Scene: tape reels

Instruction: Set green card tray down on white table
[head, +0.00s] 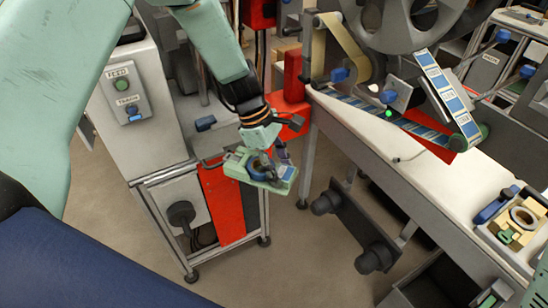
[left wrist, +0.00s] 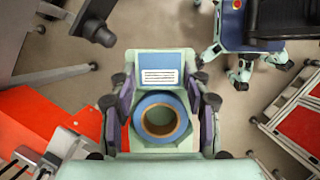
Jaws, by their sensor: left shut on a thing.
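The green card tray (head: 283,186) is in my left gripper (head: 265,152), held in the air over the gap between the grey cabinet and the white table (head: 462,187). The left gripper is shut on it. In the left wrist view the tray (left wrist: 158,58) lies between the two fingers (left wrist: 160,110). It holds a blue ring (left wrist: 160,98) with a tan inside and a white printed card (left wrist: 159,76). The table is to the right of the tray in the head view, apart from it. I cannot make out my right gripper.
A machine with grey reels (head: 400,28) and a blue-and-white label strip (head: 440,84) stands at the table's back. Another tray with a ring (head: 522,217) is at the table's right. A grey control cabinet (head: 135,112) stands left. The table's middle is largely bare.

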